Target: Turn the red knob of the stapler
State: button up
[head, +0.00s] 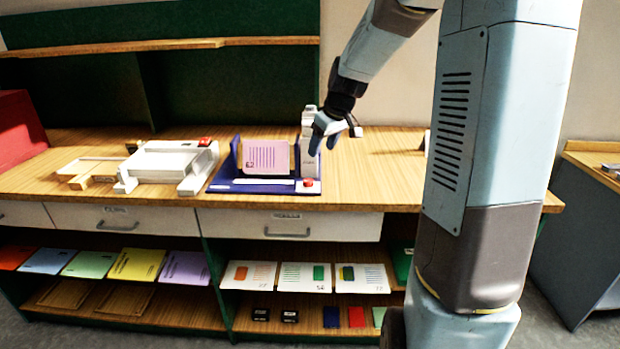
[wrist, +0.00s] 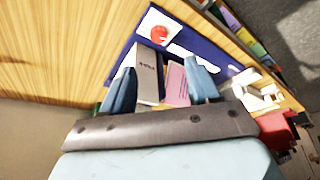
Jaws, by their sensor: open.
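The stapler is a blue base (head: 250,186) with a grey-white upright body (head: 307,160) at its right end, on the wooden table. The red knob (head: 308,182) sits on a white block at the base's front right corner. It also shows in the wrist view as a red knob (wrist: 158,33). A pink card (head: 266,157) with stripes stands upright on the base. My gripper (head: 322,143) is at the upright body, above and behind the knob. In the wrist view my gripper (wrist: 162,85) has its fingers apart, with the grey body between them in the picture. Contact cannot be told.
A white machine (head: 165,163) with a red part stands left of the stapler. A red box (head: 18,128) is at the far left. The table (head: 385,180) is largely clear on the right. Shelves below hold coloured folders (head: 137,264) and cards.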

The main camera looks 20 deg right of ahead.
aim_at(309, 181)
jog(key=x, duration=1.4)
jog(key=shift+w+d+f, duration=0.1)
jog(key=shift+w+f, duration=0.1)
jog(key=shift+w, duration=0.1)
